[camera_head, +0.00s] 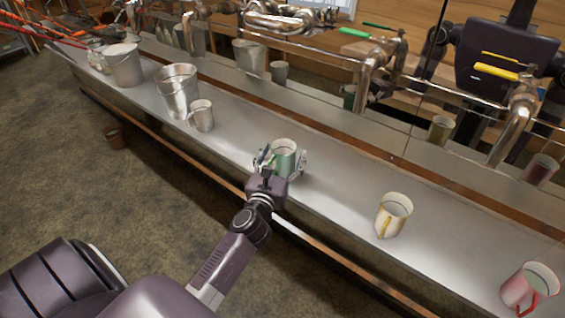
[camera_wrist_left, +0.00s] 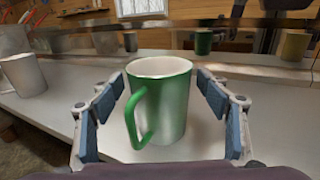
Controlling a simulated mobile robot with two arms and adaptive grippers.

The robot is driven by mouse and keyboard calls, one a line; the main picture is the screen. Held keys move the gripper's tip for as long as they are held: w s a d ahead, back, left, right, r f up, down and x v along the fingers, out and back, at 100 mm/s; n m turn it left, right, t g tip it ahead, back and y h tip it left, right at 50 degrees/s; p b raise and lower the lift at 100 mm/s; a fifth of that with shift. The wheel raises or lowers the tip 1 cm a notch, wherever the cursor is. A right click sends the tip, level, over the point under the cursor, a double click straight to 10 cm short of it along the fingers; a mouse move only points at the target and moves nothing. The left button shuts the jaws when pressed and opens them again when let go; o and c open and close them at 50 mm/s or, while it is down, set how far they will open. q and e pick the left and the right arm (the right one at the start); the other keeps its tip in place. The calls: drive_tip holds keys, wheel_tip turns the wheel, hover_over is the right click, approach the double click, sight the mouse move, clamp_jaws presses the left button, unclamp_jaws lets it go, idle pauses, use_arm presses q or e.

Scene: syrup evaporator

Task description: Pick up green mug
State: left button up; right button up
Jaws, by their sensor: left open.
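The green mug (camera_head: 284,157) stands upright on the metal counter in the head view. It is white inside, with a green band and a green handle. In the left wrist view the mug (camera_wrist_left: 165,100) fills the middle, its handle towards the camera and a little left. My left gripper (camera_head: 281,163) is open, with one finger on each side of the mug. In the wrist view the blue-padded fingers (camera_wrist_left: 163,105) show small gaps to the mug's sides. My right gripper is not in view.
On the metal counter (camera_head: 340,193) a yellow-handled mug (camera_head: 394,214) and a red-handled mug (camera_head: 530,287) stand to the right. A grey metal mug (camera_head: 201,115) and metal buckets (camera_head: 177,90) stand to the left. Pipes with valves and a reflective panel run behind.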

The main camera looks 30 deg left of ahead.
use_arm(q)
drive_tip(key=shift+c, duration=0.2)
drive_tip(key=c, duration=1.3)
drive_tip(key=shift+r, duration=0.1)
